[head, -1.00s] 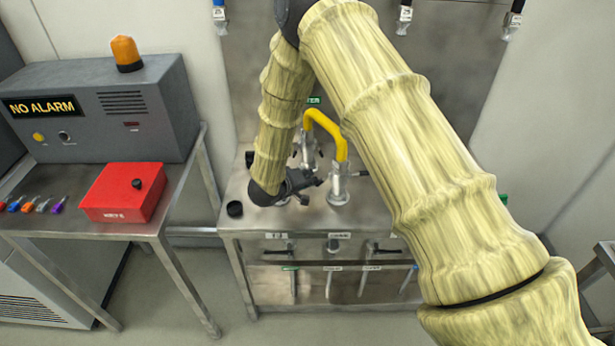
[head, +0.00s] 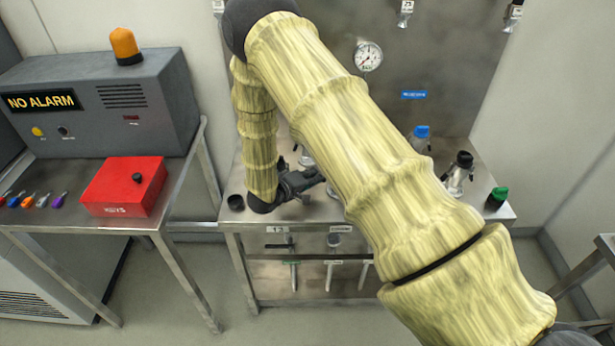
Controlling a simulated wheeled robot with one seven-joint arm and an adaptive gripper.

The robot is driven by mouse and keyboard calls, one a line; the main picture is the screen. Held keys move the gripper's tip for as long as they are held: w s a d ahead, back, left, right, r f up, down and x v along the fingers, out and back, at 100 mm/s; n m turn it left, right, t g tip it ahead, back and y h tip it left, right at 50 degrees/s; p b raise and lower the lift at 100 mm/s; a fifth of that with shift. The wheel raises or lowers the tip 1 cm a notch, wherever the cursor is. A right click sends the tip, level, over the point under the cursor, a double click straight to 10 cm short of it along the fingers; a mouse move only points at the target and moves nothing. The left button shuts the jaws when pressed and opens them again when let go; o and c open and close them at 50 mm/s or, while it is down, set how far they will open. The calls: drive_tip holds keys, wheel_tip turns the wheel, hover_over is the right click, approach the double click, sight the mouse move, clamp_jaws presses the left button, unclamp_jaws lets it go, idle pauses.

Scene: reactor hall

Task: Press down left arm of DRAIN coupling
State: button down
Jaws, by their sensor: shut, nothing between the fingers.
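My gripper (head: 314,178) is dark and shut, with nothing seen in it. It is over the left part of the steel bench (head: 350,252), pointing right, close to the metal couplings there. One silver coupling (head: 305,159) shows just behind my gripper. Another is mostly hidden behind my forearm by the fingertips. I cannot read which coupling is DRAIN, and its left arm cannot be made out. Whether the fingers touch a coupling is unclear.
Fittings with a blue cap (head: 422,131), a black cap (head: 464,158) and a green cap (head: 500,193) stand on the bench's right. A loose black cap (head: 236,202) lies at its left. A red key box (head: 123,187) and grey alarm console (head: 95,105) sit on the left table.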

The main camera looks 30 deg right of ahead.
drive_tip(key=shift+r, duration=0.1)
drive_tip(key=shift+r+p, duration=0.6)
drive_tip(key=shift+r, duration=0.1)
drive_tip(key=shift+w+a+r, duration=0.2)
drive_tip(key=shift+a+r, duration=0.05)
drive_tip(key=shift+a, duration=0.2)
drive_tip(key=w+a+b+v, duration=0.1)
drive_tip(key=w+b+v, duration=0.1)
drive_tip(key=v, duration=1)
drive_tip(key=shift+f, duration=0.25)
